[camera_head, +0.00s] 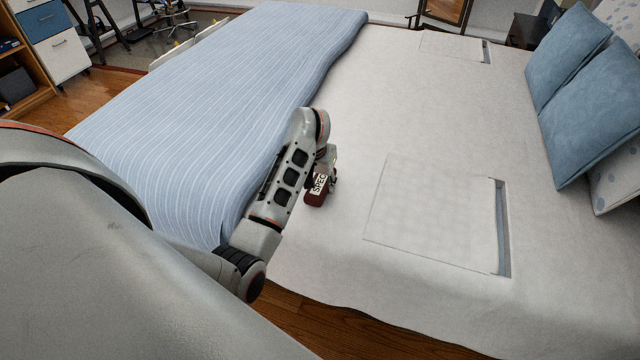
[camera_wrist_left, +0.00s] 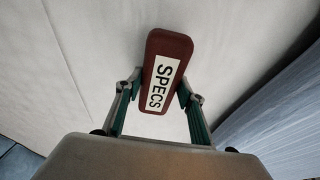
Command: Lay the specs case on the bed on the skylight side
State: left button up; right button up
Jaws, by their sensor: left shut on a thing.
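The specs case (camera_head: 317,194) is dark red with a white label; the label reads SPECS in the left wrist view (camera_wrist_left: 168,50). My left gripper (camera_head: 325,182) has its two fingers on either side of the case, and in the left wrist view (camera_wrist_left: 158,98) they close on its lower part. The case is over the white sheet of the bed (camera_head: 350,110), just right of the blue striped cover. I cannot tell whether it touches the sheet. The skylight is not in view. My right gripper is not in view.
The blue striped cover (camera_head: 215,80) fills the left of the bed. A pale flat panel (camera_head: 435,215) lies on the sheet right of the case, another (camera_head: 450,47) farther back. Blue pillows (camera_head: 590,115) lie at the right. Bare sheet lies between.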

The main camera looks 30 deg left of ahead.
pick_arm(q)
jog(key=shift+f, duration=0.2)
jog(key=o, duration=1.1)
jog(key=shift+r, duration=0.1)
